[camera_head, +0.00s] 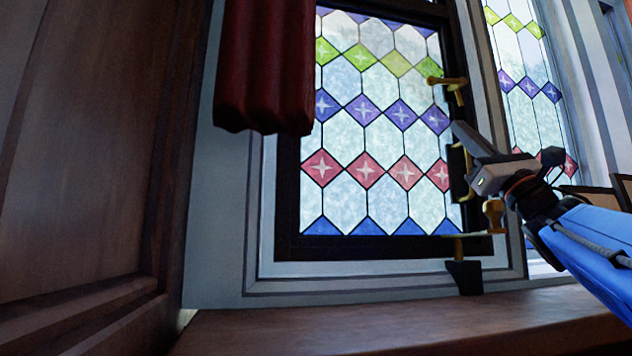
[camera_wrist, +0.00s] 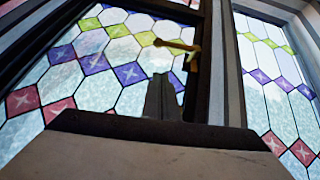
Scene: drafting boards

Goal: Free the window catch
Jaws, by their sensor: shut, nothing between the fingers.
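The window catch (camera_head: 449,83) is a brass handle on the right side of the dark frame of the stained-glass window (camera_head: 367,150). Its arm points left across the glass, and it also shows in the wrist view (camera_wrist: 176,45). My gripper (camera_head: 460,150) is shut and empty, in front of the frame's right side and below the catch. In the wrist view its grey fingers (camera_wrist: 162,98) show below the catch, apart from it in the picture. How far they are from the catch in depth, I cannot tell.
More brass fittings (camera_head: 493,213) sit low at the frame's right, partly near my gripper. A dark block (camera_head: 464,278) stands below them at the wooden sill (camera_head: 370,325). A red curtain (camera_head: 265,65) hangs at the upper left. A second stained-glass window (camera_head: 522,75) is at the right.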

